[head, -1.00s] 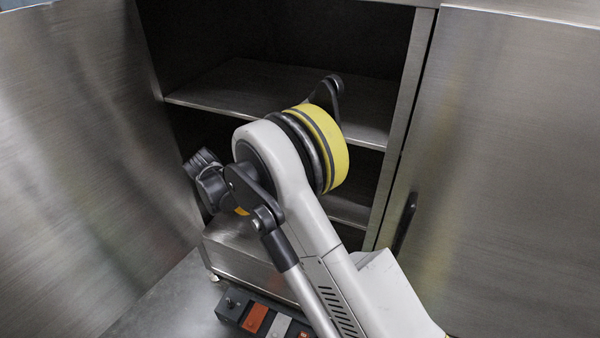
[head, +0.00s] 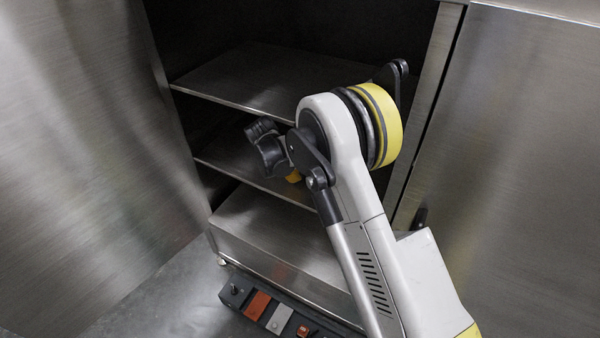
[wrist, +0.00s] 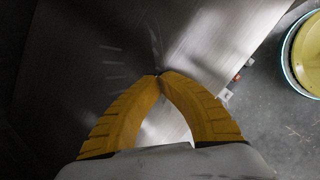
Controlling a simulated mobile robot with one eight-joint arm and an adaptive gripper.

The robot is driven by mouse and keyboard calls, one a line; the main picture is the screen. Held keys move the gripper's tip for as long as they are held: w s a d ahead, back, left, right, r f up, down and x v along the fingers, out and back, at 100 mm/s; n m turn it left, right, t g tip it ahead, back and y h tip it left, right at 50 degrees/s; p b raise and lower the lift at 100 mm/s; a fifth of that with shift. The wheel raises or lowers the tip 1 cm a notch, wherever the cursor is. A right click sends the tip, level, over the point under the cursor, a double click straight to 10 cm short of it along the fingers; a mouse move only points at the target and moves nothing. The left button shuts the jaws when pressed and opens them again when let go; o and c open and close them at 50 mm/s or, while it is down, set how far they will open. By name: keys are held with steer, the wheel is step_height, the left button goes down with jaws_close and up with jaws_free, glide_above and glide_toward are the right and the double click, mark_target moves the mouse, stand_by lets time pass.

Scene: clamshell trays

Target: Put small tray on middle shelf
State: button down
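The small tray does not show clearly in either view. The middle shelf (head: 240,164) is a metal board inside an open steel cabinet, partly hidden behind my arm in the head view. My gripper shows in the wrist view (wrist: 158,76), with its two yellow fingers bowed and their tips together. I see nothing held between them. A metal surface lies beyond the tips; I cannot tell which part of the cabinet it is. In the head view, only a bit of yellow finger shows below the dark wrist, in front of the middle shelf.
The upper shelf (head: 245,82) and the cabinet's bottom deck (head: 270,232) look bare where visible. An open steel door (head: 90,160) stands at the left, and a steel panel (head: 510,180) at the right. A round yellow thing (wrist: 309,55) shows at the wrist view's right edge.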

steer(key=shift+s+a+r, duration=0.15)
steer(key=shift+s+a, duration=0.1)
steer(key=shift+a, duration=0.05)
steer(key=shift+d, duration=0.1)
steer(key=c, duration=2.1)
jaws_free()
steer(key=shift+f, duration=0.25)
steer(key=o, duration=0.5)
steer(key=shift+r, duration=0.15)
steer(key=p+v, duration=0.3)
steer(key=v, duration=0.4)
steer(key=shift+r, duration=0.3)
